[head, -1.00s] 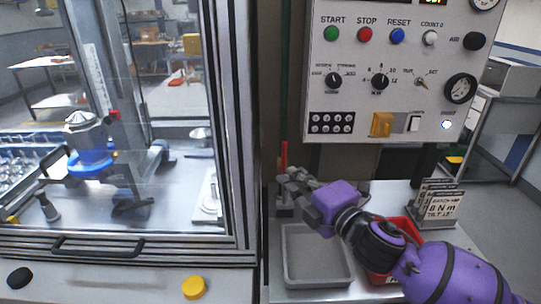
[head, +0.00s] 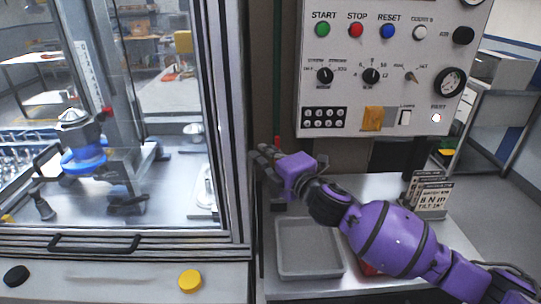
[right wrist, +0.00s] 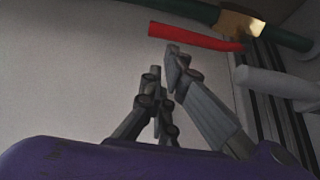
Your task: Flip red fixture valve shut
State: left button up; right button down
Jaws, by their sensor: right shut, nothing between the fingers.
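The red valve handle (right wrist: 190,36) shows best in the right wrist view. It is a long lever that lies roughly along the green pipe (right wrist: 190,9), beside the brass valve body (right wrist: 240,24). In the head view only a small red piece of the handle (head: 277,140) shows above my right gripper (head: 264,158), which hides the rest. My right gripper is shut and empty. In the wrist view its fingertips (right wrist: 164,66) are close to the handle, on its near side; I cannot tell whether they touch. My left gripper is not in view.
A grey tray (head: 310,274) stands on the bench below my right arm. A red bin (head: 368,268) is mostly hidden by the arm. The control panel (head: 390,85) hangs above right, and a glazed machine (head: 120,240) stands at left. A sign block (head: 430,195) stands at right.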

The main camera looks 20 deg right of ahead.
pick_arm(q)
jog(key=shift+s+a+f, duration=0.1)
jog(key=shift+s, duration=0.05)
pick_arm(e)
jog(key=shift+d+f, duration=0.1)
jog(key=shift+s+d+m, duration=0.1)
jog(key=shift+d+m, duration=0.1)
jog(key=shift+m, duration=0.2)
